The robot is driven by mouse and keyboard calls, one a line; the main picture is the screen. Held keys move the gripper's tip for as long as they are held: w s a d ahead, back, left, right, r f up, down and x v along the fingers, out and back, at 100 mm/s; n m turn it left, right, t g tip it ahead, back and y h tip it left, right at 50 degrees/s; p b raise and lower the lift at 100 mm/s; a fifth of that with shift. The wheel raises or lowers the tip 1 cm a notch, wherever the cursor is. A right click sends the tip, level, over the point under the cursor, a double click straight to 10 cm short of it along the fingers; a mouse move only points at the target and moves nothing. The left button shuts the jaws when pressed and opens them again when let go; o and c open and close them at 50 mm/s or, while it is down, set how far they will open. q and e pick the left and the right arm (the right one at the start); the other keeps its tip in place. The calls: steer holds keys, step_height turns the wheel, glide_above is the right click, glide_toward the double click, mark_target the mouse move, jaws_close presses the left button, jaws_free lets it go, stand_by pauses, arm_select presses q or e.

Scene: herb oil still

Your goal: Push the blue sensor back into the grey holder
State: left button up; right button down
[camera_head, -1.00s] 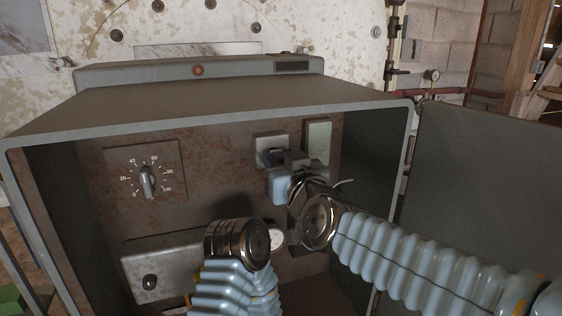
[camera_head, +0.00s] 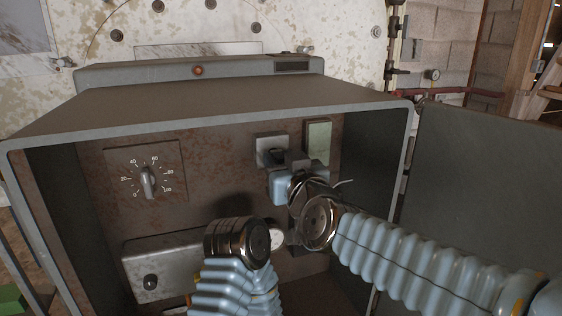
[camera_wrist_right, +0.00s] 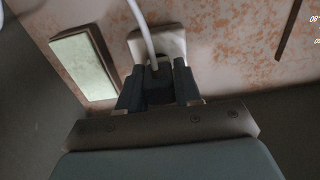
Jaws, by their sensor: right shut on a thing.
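The grey holder (camera_head: 263,146) is a pale square block on the rusty back panel of the open cabinet. It also shows in the right wrist view (camera_wrist_right: 173,44). My right gripper (camera_head: 279,157) is right in front of it. In the right wrist view its two dark fingers (camera_wrist_right: 160,88) are closed around a small dark body with a white cable (camera_wrist_right: 146,32), which looks like the sensor (camera_wrist_right: 157,77). Its blue colour does not show, and I cannot tell how deep it sits in the holder. My left arm ends low at the centre; its gripper is hidden.
A pale green plate (camera_head: 318,141) is just right of the holder. A dial (camera_head: 147,181) is on the panel at left, with a metal box (camera_head: 165,268) below. The cabinet's side walls and top edge (camera_head: 210,118) enclose the space. The open door (camera_head: 490,200) is at right.

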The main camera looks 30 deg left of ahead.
steer(key=shift+w+a+p, duration=0.35)
steer(key=shift+w+a, duration=0.1)
stand_by(0.6)
steer(key=c, duration=0.7)
jaws_free()
steer(key=v, duration=1.4)
